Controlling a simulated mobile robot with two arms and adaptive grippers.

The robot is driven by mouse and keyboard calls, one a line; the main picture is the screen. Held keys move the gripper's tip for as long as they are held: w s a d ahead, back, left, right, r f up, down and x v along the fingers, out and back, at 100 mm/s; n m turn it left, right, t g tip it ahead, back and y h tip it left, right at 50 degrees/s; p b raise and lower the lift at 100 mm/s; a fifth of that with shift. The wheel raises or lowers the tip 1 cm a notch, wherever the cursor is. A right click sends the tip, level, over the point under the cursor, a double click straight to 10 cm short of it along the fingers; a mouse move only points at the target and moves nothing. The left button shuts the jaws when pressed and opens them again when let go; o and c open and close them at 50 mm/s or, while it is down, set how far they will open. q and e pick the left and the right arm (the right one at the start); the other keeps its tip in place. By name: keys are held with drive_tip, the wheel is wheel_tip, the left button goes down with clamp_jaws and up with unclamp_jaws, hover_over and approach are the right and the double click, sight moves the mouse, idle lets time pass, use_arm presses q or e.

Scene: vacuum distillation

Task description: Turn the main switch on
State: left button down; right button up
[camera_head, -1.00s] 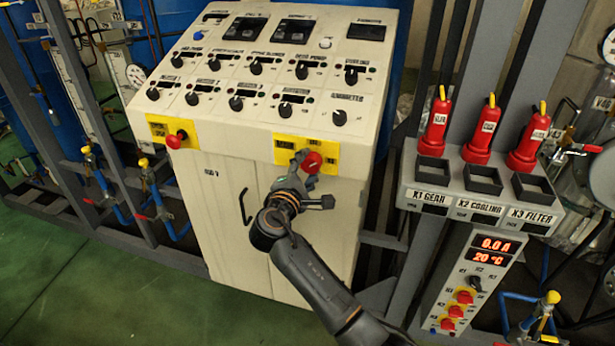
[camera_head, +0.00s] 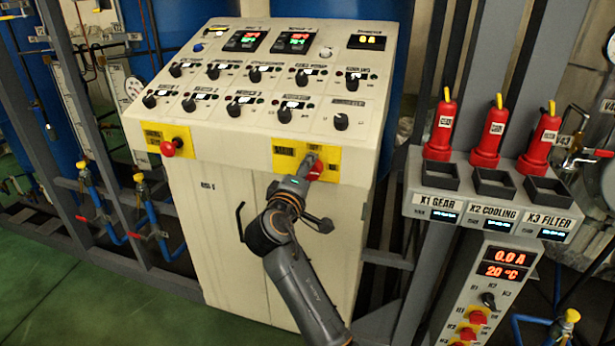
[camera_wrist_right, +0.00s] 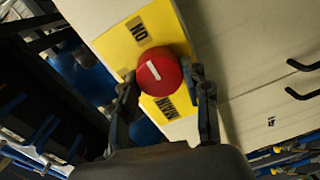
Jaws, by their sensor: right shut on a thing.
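The main switch is a red round knob (camera_head: 316,171) on a yellow plate (camera_head: 284,155) at the right of the cabinet's front edge. In the right wrist view the knob (camera_wrist_right: 161,73) shows a white line, tilted in the picture, and the plate (camera_wrist_right: 125,42) bears the word MAIN. My right gripper (camera_head: 309,166) is shut on the knob, with one finger on each side of it in the wrist view (camera_wrist_right: 164,82). In the head view the fingers partly hide the knob. My left gripper is not in view.
The sloping console (camera_head: 270,90) carries several black knobs and lit displays. A second red knob (camera_head: 171,147) sits on a yellow plate at the left. Red plugs (camera_head: 492,133) stand on a grey shelf at the right, above a lit readout (camera_head: 505,263).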

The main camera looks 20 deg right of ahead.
idle(0.5)
drive_tip(key=o, duration=1.2)
drive_tip(key=shift+c, duration=0.2)
